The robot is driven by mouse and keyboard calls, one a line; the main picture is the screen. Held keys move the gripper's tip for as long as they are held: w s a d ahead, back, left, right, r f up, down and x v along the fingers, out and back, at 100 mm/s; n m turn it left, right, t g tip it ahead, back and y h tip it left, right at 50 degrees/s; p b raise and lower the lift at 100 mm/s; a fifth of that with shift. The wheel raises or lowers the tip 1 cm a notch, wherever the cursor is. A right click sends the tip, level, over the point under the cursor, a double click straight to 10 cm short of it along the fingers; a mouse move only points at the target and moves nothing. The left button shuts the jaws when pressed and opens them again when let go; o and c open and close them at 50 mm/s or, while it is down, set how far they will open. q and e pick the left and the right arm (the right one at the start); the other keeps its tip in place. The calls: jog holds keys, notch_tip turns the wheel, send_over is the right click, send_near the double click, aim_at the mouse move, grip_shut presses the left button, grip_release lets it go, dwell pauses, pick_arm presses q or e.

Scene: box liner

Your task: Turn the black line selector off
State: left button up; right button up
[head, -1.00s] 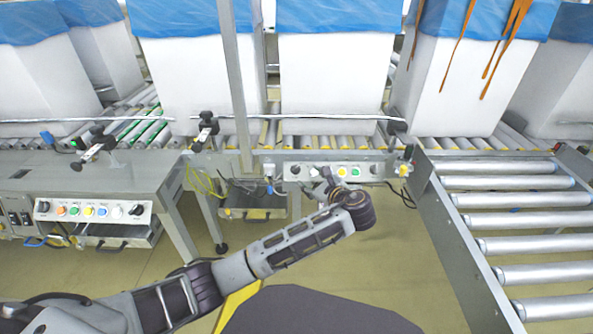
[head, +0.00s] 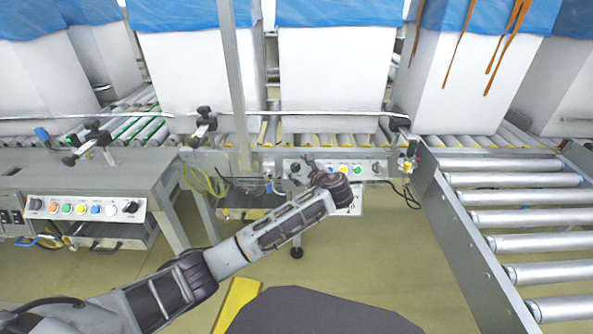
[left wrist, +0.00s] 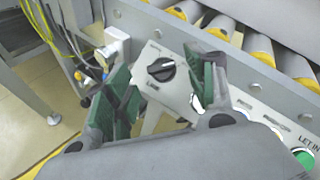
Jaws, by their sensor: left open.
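The black line selector (left wrist: 161,69) is a round black knob on a light panel, with the word LINE printed beside it. In the left wrist view it shows between the two green-padded fingers of my left gripper (left wrist: 167,78). The fingers are open and spread to either side of the knob; I cannot tell whether they touch it. In the head view my left gripper (head: 306,170) is at the left end of the control panel (head: 380,169) below the conveyor and largely hides the knob there. My right gripper is out of view.
A green button (left wrist: 304,158) and other buttons sit farther right on the same panel. A second panel (head: 84,209) with coloured buttons and black knobs hangs at left. Loose cables (head: 203,183) hang beside the work area. A roller conveyor (head: 515,195) stands at right.

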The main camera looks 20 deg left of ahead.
aim_at(295, 166)
pick_arm(q)
jog(key=shift+b+x, duration=0.65)
jog(key=shift+x, duration=1.1)
jog(key=shift+c, duration=0.4)
jog(key=c, duration=0.9)
